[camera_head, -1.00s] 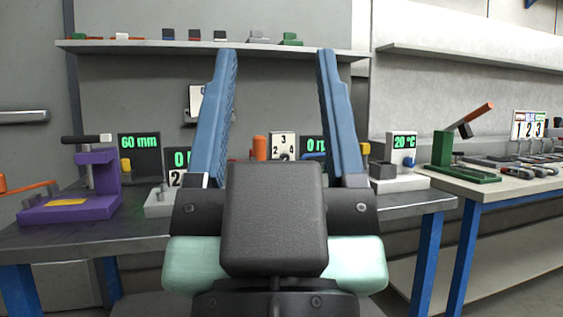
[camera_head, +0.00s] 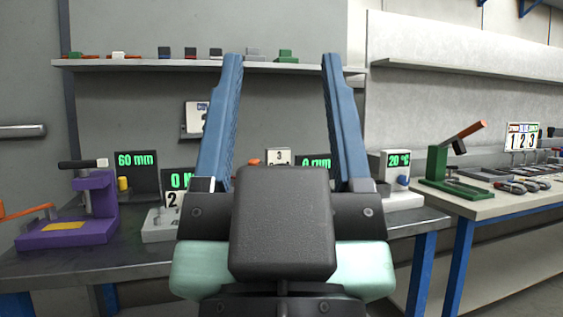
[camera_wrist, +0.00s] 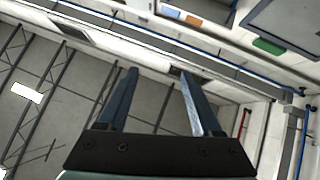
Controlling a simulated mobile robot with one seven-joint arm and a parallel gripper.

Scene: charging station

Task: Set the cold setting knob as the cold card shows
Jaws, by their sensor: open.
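A white unit on the right of the bench has a green 20 °C display (camera_head: 399,160) and a small blue knob (camera_head: 403,181) at its front, in the head view. Its fine markings are too small to read. A card (camera_head: 196,114) hangs on the back wall, partly hidden by my left finger; I cannot tell whether it is the cold card. My gripper (camera_head: 282,58) is open and empty, with both blue fingers pointing up in front of the bench, apart from the unit. The wrist view shows its fingers (camera_wrist: 160,74) against ceiling and wall, with no knob in view.
A purple press (camera_head: 80,213) stands at the bench's left, beside a 60 mm display (camera_head: 137,161). A green lever press (camera_head: 452,170) stands on the right table. A shelf (camera_head: 300,67) with small blocks runs above. My wrist hides the bench's middle.

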